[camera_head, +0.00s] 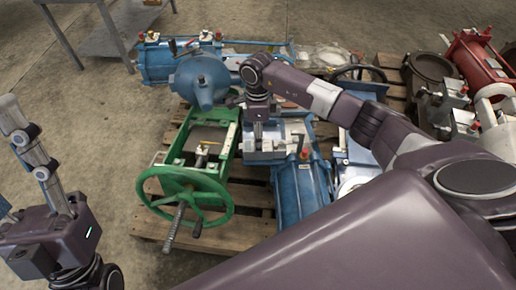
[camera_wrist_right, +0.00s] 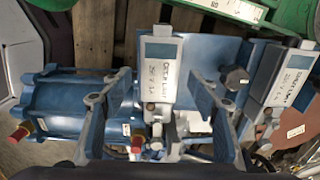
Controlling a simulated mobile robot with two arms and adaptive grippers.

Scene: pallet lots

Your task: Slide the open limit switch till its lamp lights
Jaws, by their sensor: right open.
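In the right wrist view, a light-topped switch box (camera_wrist_right: 162,68) has a label that seems to read open limit. It sits on a blue valve actuator and lies between the fingers of my right gripper (camera_wrist_right: 158,105), which is open with a finger on each side. A second labelled box (camera_wrist_right: 293,80), apparently the other limit switch, is at the right. No lit lamp can be made out. In the head view my right gripper (camera_head: 260,130) points down over the blue actuator (camera_head: 300,190). My left arm shows at the left edge, its fingertips unclear.
A green valve with a handwheel (camera_head: 185,195) stands left of my right gripper on the wooden pallet (camera_head: 245,195). Blue valves (camera_head: 155,62) are behind, red ones (camera_head: 478,62) at the back right. Concrete floor (camera_head: 90,120) is free at the left.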

